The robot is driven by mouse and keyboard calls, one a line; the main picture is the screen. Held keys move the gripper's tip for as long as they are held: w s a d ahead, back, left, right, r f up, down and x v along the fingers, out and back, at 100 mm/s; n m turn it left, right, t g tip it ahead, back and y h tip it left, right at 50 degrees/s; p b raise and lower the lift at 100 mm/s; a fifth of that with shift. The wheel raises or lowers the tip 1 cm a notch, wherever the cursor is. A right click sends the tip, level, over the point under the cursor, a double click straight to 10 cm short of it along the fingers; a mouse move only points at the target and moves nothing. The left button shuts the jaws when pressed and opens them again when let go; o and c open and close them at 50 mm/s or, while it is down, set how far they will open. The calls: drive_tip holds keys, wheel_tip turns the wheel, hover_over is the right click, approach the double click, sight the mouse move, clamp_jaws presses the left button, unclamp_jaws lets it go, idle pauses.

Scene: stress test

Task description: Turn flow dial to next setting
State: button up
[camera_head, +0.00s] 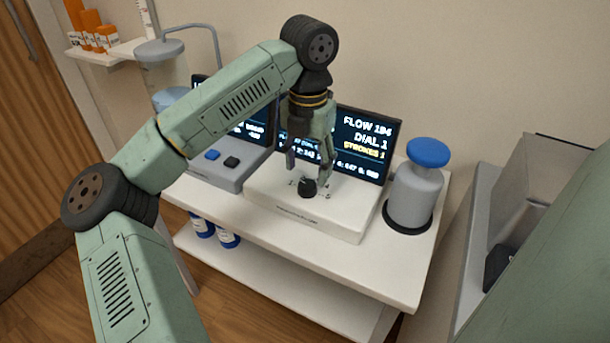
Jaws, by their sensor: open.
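The flow dial (307,187) is a small black knob on top of a white console (346,215) on the table. Faint marks lie around the knob. The screen (367,146) behind it reads "FLOW", "DIAL 1" and "STROKES 1", partly hidden by my arm. My gripper (307,175) points down, with its fingers apart just above and around the dial. I cannot tell whether a finger touches the knob.
A grey unit (221,174) with a blue and a black button stands left of the console. A grey bin (530,190) stands at right.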

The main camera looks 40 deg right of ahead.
sight(307, 184)
drive_tip(key=shift+f+p, duration=0.35)
drive_tip(key=shift+f, duration=1.9)
drive_tip(key=shift+c, duration=0.3)
drive_tip(key=c, duration=1.1)
